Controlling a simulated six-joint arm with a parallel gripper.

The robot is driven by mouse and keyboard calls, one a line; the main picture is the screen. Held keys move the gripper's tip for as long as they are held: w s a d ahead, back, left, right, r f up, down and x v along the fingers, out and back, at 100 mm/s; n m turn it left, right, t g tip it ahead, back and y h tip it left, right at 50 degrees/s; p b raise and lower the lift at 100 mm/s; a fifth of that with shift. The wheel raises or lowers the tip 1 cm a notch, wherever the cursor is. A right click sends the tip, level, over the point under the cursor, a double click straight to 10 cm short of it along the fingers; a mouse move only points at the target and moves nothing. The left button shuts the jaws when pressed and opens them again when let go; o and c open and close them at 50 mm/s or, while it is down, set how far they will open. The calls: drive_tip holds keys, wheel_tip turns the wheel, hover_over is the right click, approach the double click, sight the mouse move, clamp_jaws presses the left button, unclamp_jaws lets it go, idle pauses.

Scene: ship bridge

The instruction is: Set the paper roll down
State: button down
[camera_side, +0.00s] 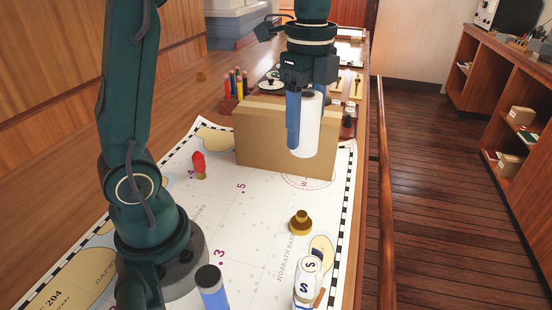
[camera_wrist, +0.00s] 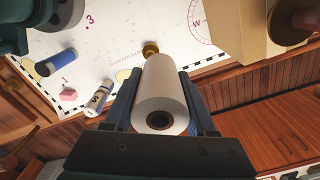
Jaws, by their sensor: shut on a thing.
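My gripper (camera_side: 304,122) is shut on a white paper roll (camera_side: 309,127), which hangs upright between the blue fingers. In the side view the roll is in front of the cardboard box (camera_side: 270,135), its lower end overlapping the box's face. It appears to be held above the chart (camera_side: 240,215); the exact gap cannot be told. In the wrist view the roll (camera_wrist: 163,95) lies lengthwise between the two fingers (camera_wrist: 163,105), with its dark hollow core facing the camera.
A brass weight (camera_side: 301,222), a red-topped piece (camera_side: 198,164), a blue cylinder (camera_side: 212,288) and a white cylinder marked S (camera_side: 307,282) stand or lie on the chart. Colored pencils (camera_side: 236,84) are behind. The chart's middle has bare room. A wooden rail (camera_side: 384,190) runs along the right.

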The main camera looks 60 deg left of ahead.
sight(304, 150)
wheel_tip(304, 150, down, 4)
drive_tip(key=shift+a+f, duration=0.1)
drive_tip(key=shift+f, duration=0.35)
drive_tip(key=d+f, duration=0.2)
drive_tip(key=d, duration=0.2)
drive_tip(key=w+d+f, duration=0.1)
drive_tip(key=d+f, duration=0.1)
drive_tip(key=d, duration=0.1)
drive_tip(key=d+f, duration=0.3)
drive_tip(key=d, duration=0.1)
drive_tip(key=shift+w+d+f, duration=0.1)
drive_tip(key=shift+w+d, duration=0.15)
drive_tip(key=shift+d, duration=0.05)
drive_tip(key=shift+f, duration=1.95)
drive_tip(key=shift+f, duration=0.1)
drive_tip(key=shift+c, duration=1)
unclamp_jaws()
